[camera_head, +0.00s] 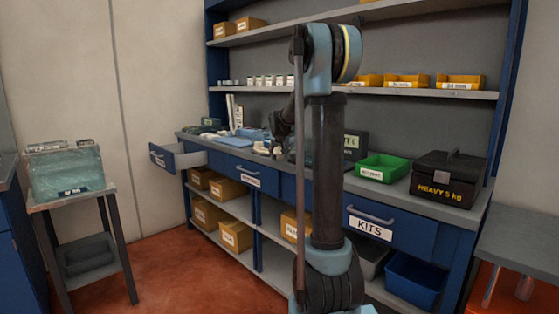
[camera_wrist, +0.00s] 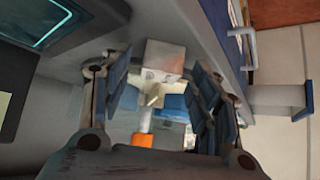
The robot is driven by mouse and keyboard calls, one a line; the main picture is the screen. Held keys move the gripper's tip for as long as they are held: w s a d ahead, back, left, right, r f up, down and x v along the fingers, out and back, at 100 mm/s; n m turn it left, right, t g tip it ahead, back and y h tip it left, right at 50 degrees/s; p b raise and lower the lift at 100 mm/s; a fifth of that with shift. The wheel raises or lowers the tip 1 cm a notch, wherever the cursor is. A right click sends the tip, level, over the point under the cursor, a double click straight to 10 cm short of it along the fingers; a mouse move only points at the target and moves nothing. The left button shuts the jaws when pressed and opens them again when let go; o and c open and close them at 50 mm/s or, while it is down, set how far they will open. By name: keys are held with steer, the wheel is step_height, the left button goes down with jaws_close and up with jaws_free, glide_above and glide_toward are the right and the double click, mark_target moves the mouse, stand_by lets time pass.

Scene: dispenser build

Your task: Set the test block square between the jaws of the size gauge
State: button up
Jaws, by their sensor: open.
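In the wrist view, a pale grey-white block (camera_wrist: 165,58) with a mark on its face lies ahead, between the lines of my gripper's two dark fingers (camera_wrist: 160,82). The fingers are spread wide, with visible gaps to the block on both sides. A cream angular piece (camera_wrist: 148,97) sits just below the block in the picture; I cannot tell if they touch. I cannot tell for certain which is the test block and which belongs to the size gauge. In the head view my gripper (camera_head: 282,126) is over the bench, partly behind my arm, near small pale items (camera_head: 262,149).
A blue tray (camera_head: 236,142) lies left on the bench (camera_head: 398,190), and an open drawer (camera_head: 184,158) juts out there. A green bin (camera_head: 383,168) and a black heavy case (camera_head: 450,178) stand right. An orange item (camera_wrist: 141,140) shows low between the fingers.

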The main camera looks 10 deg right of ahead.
steer(key=shift+w+f, duration=0.25)
jaws_close()
